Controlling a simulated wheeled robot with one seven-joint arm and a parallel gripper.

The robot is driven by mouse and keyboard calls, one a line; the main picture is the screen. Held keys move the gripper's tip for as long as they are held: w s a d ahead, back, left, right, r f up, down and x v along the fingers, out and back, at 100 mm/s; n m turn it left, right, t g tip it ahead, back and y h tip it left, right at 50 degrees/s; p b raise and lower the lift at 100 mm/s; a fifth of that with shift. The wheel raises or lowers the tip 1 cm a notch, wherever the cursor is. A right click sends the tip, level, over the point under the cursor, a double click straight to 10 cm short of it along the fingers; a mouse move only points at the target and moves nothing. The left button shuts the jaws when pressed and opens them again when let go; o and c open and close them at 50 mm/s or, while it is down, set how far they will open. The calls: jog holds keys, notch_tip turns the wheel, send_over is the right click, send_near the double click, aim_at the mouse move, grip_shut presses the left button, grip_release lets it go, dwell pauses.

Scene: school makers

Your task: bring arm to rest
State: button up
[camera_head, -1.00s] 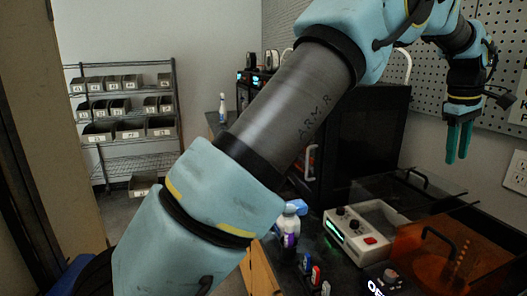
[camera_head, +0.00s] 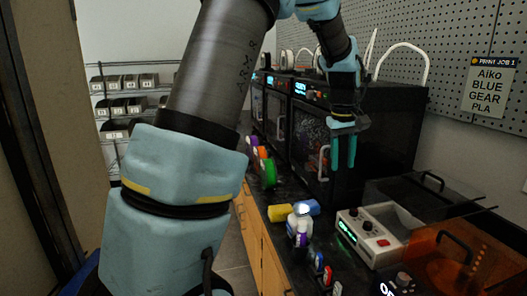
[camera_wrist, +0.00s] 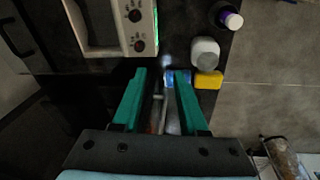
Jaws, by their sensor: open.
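My arm reaches up across the middle of the head view and bends down on the far side. My gripper (camera_head: 343,166) hangs pointing down in front of the black printers, its two green fingers apart with nothing between them. In the wrist view my gripper (camera_wrist: 161,75) shows both green fingers spread. A blue item (camera_wrist: 178,79) shows beyond the fingertips, apart from them. My upper arm hides part of the shelving and the back left wall.
Below are a black worktop, a white control box (camera_head: 372,232), an orange see-through case (camera_head: 462,265), yellow (camera_head: 280,213) and white (camera_head: 299,222) items, and a green spool (camera_head: 268,173). Black printers (camera_head: 375,130) stand behind the gripper. A wire shelf (camera_head: 112,107) stands back left.

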jog(key=s+a+f, duration=0.2)
jog(key=s+a, duration=0.2)
jog(key=a, duration=0.5)
jog(key=s+a+f+m, duration=0.1)
jog(key=s+a+f, duration=0.2)
jog(key=a, duration=0.6)
jog(key=s+a+f+m+y, duration=0.1)
jog(key=s+a+f, duration=0.2)
jog(key=s+a, duration=0.4)
jog(key=a, duration=0.3)
